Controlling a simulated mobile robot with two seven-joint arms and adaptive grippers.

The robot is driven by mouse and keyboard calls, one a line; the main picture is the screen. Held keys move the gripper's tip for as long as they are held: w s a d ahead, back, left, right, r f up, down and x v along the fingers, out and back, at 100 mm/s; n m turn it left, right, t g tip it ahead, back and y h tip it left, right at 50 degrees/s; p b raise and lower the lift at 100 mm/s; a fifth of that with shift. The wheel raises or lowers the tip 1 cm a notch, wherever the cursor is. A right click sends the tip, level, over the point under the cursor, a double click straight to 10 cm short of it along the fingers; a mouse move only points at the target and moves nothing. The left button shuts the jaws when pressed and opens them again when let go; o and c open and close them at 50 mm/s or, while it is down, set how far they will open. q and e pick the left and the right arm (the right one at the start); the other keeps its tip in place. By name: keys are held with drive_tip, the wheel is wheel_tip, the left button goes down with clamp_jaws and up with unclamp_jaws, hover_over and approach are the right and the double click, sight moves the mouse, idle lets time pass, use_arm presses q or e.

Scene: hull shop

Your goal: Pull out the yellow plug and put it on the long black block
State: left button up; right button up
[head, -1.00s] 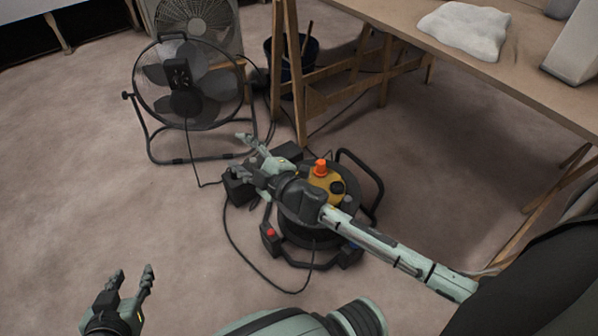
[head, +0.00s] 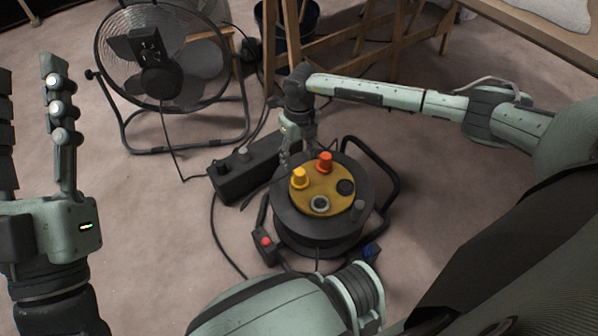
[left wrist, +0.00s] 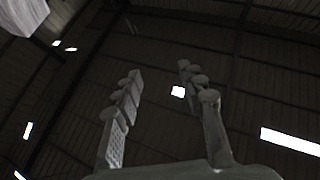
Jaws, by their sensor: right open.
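The yellow plug (head: 299,178) stands upright in the yellow top face of the cable reel (head: 285,215), left of an orange plug (head: 324,162). The long black block (head: 228,184) lies on the floor to the left of the reel, with small knobs on it. My right gripper (head: 292,150) is open, pointing down between the block's right end and the reel's far rim; its tips are partly hidden, and it is apart from the yellow plug. My left gripper (head: 35,120) is raised at the left edge, open and empty. Its spread fingers also show in the left wrist view (left wrist: 165,110).
A large fan (head: 160,60) stands at the back left, its cable running to the block. A wooden trestle (head: 350,60) and table (head: 540,30) stand behind. The reel's black frame handle (head: 385,170) rises at its right. Bare floor lies to the left.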

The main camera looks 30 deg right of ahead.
drive_tip(key=shift+d, duration=0.3)
use_arm(q)
drive_tip(key=shift+r, duration=0.1)
drive_tip(key=shift+s, duration=0.1)
